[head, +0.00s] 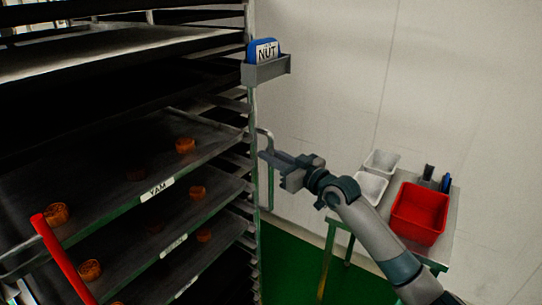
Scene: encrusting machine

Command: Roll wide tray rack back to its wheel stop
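The wide tray rack (252,190) fills the left half of the head view, a tall metal frame with several dark trays. Some trays carry small orange-brown pieces and white labels, one reading "YAM". A grey upright handle (270,190) stands out from the rack's right side. My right gripper (267,155) is at the upper part of this handle, with its fingers across the bar. Whether the fingers are closed on it is too small to tell. My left gripper is not in view. The wheel stop and the rack's wheels are not in view.
A holder (266,69) with blue-and-white "NUT" cards is fixed on the rack post. A red bar (62,258) slants across the lower left. At right, a small table (447,222) carries a red bin (419,214) and white containers (381,163). Green floor (290,265) shows between.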

